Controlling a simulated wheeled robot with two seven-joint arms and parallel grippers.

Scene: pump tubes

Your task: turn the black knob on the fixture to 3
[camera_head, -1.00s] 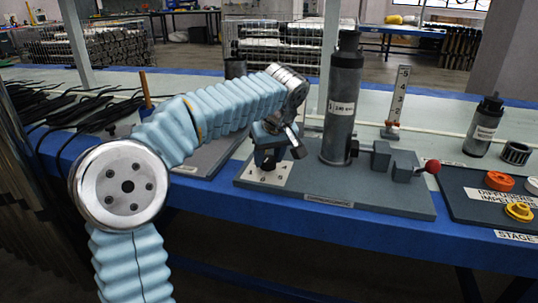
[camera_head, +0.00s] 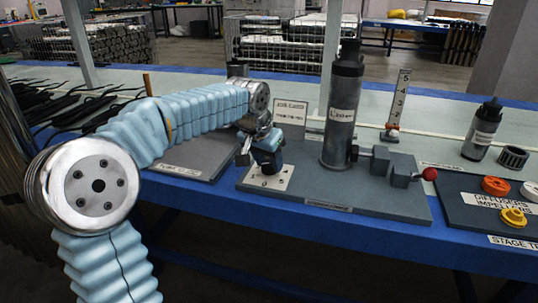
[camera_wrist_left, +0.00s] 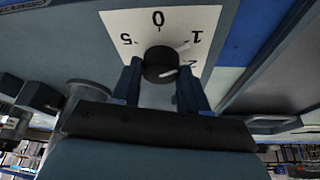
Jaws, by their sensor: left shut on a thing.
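The black knob (camera_wrist_left: 158,62) sits on a white dial card (camera_wrist_left: 120,25) in the left wrist view. The figures 5, 0, 1 and part of a 2 show around it. A white mark beside the knob points toward the 1, and another short white mark is on its face. My left gripper (camera_wrist_left: 160,84) is shut on the knob, one finger on each side. In the head view my left gripper (camera_head: 268,160) reaches down to the dial card (camera_head: 266,181) on the grey fixture base (camera_head: 385,203) and hides most of the knob. My right gripper is in neither view.
A tall dark cylinder (camera_head: 342,115) stands on the fixture right of my gripper, with a red-tipped lever (camera_head: 429,174) farther right. A white sign (camera_head: 291,111) stands behind. A board with colored rings (camera_head: 495,186) lies at the right.

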